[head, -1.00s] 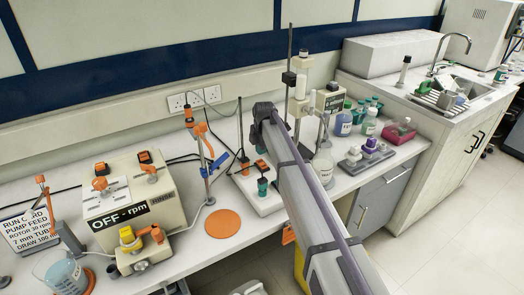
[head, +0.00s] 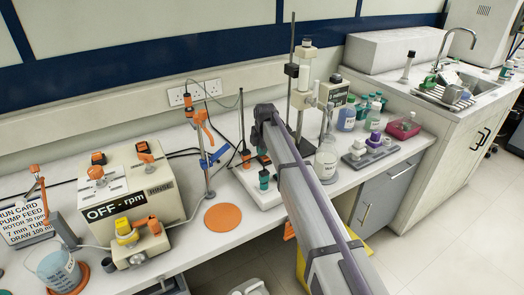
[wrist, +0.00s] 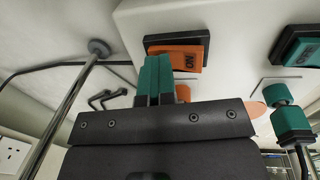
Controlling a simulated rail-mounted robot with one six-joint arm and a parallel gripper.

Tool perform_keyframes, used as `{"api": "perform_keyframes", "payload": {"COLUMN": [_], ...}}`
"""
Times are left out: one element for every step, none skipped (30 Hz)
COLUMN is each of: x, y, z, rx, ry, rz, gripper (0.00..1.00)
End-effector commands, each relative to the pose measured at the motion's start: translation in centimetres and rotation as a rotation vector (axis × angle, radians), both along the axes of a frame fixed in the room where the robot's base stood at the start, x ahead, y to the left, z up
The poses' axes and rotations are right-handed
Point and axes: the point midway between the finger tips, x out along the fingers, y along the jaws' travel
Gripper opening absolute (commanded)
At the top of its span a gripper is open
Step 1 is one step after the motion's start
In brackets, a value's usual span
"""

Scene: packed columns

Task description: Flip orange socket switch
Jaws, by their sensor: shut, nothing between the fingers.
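The orange switch (wrist: 186,55) is a rocker in a dark frame on a pale surface, at the top middle of the wrist view. Letters reading ON show upside down on its face. My gripper (wrist: 155,60) is shut and empty, its two green fingers side by side. The fingertips overlap the lower left part of the switch in the wrist view; I cannot tell whether they touch it. In the head view the orange switch (head: 263,160) shows on a white base, and my arm hides the gripper.
A teal rocker (wrist: 297,52) and a teal knob (wrist: 290,120) are right of the orange switch. A metal rod (wrist: 75,90) stands to the left. In the head view, wall sockets (head: 213,90) are behind, and an orange disc (head: 222,217) lies on the bench.

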Motion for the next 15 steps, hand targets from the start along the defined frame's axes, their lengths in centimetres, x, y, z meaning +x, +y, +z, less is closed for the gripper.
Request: {"api": "perform_keyframes", "payload": {"x": [-0.41,-0.55,-0.73,-0.86,-0.98,-1.11,-1.19,-1.25,-1.29,-1.29,-1.28,-1.26,-1.24,-1.23,-1.23], "y": [-0.23,-0.32,-0.44,-0.54,-0.62,-0.73,-0.78,-0.84,-0.86,-0.88,-0.87,-0.87,-0.86,-0.85,-0.85], "z": [0.08,0.14,0.23,0.28,0.34,0.40,0.44,0.46,0.47,0.47,0.46,0.44,0.45,0.45,0.45], "rx": [-0.002,-0.002,-0.003,-0.002,-0.002,-0.002,-0.002,-0.002,-0.002,-0.001,-0.001,-0.001,-0.001,-0.001,-0.001], "ry": [0.005,0.005,0.006,0.005,0.005,0.005,0.005,0.005,0.005,0.004,0.004,0.004,0.004,0.004,0.004], "rz": [0.000,0.000,-0.001,-0.001,-0.001,-0.001,-0.001,-0.001,-0.001,-0.001,-0.001,-0.001,-0.001,-0.001,0.000], "gripper": [0.00,0.00,0.00,0.00,0.00,0.00,0.00,0.00,0.00,0.00,0.00,0.00,0.00,0.00,0.00]}}
